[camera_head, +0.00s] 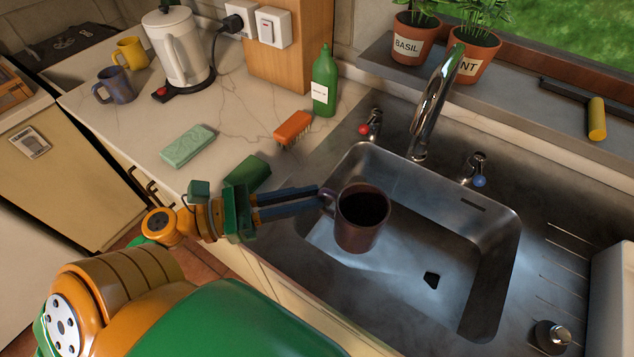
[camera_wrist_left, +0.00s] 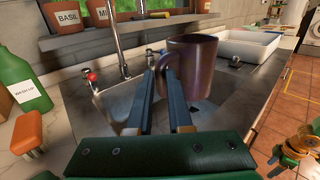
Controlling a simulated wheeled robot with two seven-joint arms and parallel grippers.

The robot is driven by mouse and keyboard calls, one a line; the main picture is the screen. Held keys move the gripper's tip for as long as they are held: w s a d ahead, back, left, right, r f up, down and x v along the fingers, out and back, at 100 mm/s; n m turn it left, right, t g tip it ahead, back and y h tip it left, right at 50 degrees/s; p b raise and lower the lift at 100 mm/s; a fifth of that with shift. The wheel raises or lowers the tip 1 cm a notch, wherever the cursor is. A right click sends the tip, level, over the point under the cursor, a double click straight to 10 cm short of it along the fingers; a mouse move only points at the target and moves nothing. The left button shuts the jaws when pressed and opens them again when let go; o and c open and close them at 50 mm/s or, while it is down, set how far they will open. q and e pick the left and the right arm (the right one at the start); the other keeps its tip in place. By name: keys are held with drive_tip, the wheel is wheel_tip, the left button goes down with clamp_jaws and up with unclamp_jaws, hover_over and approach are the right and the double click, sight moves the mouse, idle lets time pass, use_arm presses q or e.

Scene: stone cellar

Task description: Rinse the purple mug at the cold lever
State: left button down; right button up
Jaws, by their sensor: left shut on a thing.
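My left gripper (camera_head: 318,198) is shut on the handle of the dark purple mug (camera_head: 362,222). The mug is upright above the sink basin (camera_head: 318,245), left of and nearer than the tap spout. It also shows in the left wrist view (camera_wrist_left: 196,68), beyond the fingertips (camera_wrist_left: 165,68). The steel tap (camera_head: 432,105) arches behind the basin, and no water stream shows. The cold lever (camera_head: 479,181) has a blue knob, right of the tap; a red-knobbed lever (camera_head: 366,129) is on its left.
A kettle (camera_head: 180,50) and two other mugs (camera_head: 115,87) stand farther back. Potted herbs (camera_head: 415,38) line the sill. A white tub (camera_head: 612,300) stands right.

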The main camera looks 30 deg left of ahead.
use_arm(q)
drive_tip(key=w+f+b, duration=0.2)
drive_tip(key=w+b, duration=0.2)
drive_tip(key=w, duration=1)
drive_tip(key=shift+a+f+b, duration=0.15)
drive_tip(key=shift+f+b, duration=0.1)
drive_tip(key=shift+b, duration=0.05)
drive_tip(key=shift+s, duration=0.1)
idle(0.4)
drive_tip(key=shift+d, duration=0.6)
drive_tip(key=shift+a, duration=0.1)
